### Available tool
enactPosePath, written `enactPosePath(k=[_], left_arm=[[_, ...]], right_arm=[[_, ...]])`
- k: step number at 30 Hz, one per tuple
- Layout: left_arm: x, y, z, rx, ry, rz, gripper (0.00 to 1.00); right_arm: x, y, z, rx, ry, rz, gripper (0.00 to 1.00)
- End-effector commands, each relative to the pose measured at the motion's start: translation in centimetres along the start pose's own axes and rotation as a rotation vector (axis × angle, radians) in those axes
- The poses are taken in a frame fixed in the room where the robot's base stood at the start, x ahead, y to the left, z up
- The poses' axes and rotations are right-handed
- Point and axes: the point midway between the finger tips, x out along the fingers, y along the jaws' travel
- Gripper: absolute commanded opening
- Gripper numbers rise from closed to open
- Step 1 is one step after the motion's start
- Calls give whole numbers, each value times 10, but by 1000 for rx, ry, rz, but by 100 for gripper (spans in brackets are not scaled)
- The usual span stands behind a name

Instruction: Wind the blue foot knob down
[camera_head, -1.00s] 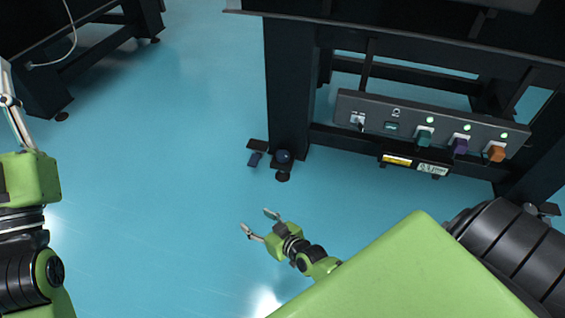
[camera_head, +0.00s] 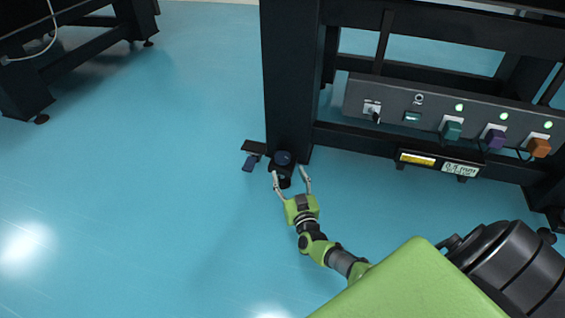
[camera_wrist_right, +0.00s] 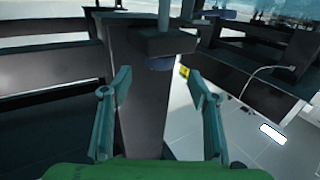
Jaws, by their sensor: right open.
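In the right wrist view, a blue part (camera_wrist_right: 160,63), which looks like the knob, shows beyond the two open fingers (camera_wrist_right: 160,80), under a dark block. I cannot tell whether either finger touches anything. My left gripper is out of view.
A grey control panel (camera_head: 390,98) with green, purple and orange plugs runs right of the leg. Below it is a small display (camera_head: 461,169). The floor left and front is clear.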

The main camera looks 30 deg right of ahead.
Motion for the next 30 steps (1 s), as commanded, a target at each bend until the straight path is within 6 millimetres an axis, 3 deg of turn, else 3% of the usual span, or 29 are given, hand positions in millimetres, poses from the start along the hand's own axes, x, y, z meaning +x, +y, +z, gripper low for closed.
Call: enactPosePath(k=[1, 6, 12, 19, 28, 30], left_arm=[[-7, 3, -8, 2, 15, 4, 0], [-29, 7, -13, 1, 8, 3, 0], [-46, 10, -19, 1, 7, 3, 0], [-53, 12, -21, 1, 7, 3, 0], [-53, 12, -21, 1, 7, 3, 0], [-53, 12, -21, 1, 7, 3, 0]], right_arm=[[13, 0, 5, 1, 4, 0, 55], [46, 0, 6, 1, 3, 0, 55], [75, 0, 4, 0, 1, 0, 55], [90, 0, 2, 0, -1, -1, 55], [92, 0, 0, 0, -1, -1, 55], [92, 0, 1, 0, -1, -1, 39]])
